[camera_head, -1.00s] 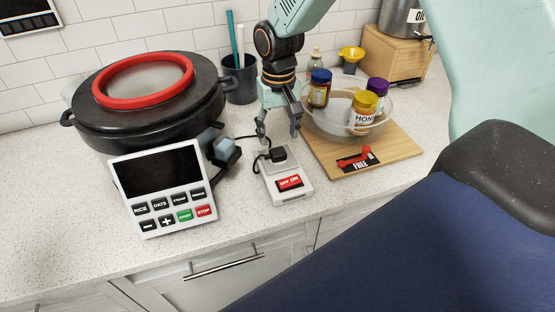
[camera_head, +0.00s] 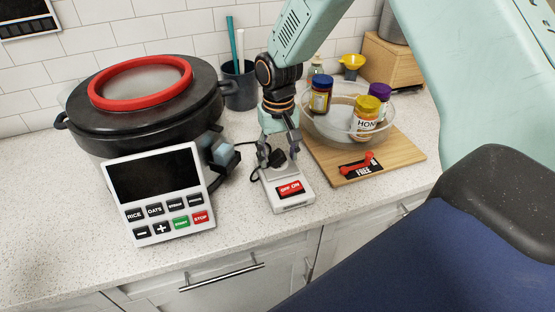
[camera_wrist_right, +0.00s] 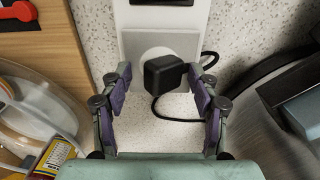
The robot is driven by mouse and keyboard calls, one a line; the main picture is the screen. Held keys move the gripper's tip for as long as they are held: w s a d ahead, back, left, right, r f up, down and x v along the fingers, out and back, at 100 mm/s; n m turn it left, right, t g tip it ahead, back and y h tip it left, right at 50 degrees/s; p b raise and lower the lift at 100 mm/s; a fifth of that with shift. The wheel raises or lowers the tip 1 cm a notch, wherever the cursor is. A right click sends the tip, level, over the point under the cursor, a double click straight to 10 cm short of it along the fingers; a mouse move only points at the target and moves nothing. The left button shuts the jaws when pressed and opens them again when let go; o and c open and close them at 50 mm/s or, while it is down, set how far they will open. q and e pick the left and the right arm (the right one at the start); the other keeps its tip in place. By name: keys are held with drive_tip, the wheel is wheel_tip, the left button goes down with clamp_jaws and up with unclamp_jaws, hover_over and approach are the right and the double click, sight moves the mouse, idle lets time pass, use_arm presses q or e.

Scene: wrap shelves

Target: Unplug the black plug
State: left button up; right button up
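The black plug (camera_head: 278,157) sits in the square socket of a white power strip (camera_head: 290,198) with a red OFF/ON switch. My right gripper (camera_head: 279,160) is over the socket end of the strip, with its fingers on either side of the plug. In the right wrist view the plug (camera_wrist_right: 165,73) lies just ahead of and between the open fingers (camera_wrist_right: 163,76), with a gap on both sides. A black cord (camera_wrist_right: 180,118) runs from it. My left gripper is not in view.
A black cooker (camera_head: 150,105) with a white control panel (camera_head: 158,190) stands left of the strip. A wooden board (camera_head: 395,158) with a clear bowl (camera_head: 340,126) and jars stands close on the right. Bare counter (camera_head: 245,225) lies in front.

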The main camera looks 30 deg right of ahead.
drive_tip(key=shift+s+a+r+p, duration=0.1)
drive_tip(key=shift+a+p, duration=0.1)
drive_tip(key=shift+p, duration=0.15)
idle(0.4)
idle(0.4)
drive_tip(key=shift+p, duration=0.4)
drive_tip(key=shift+c, duration=0.5)
clamp_jaws()
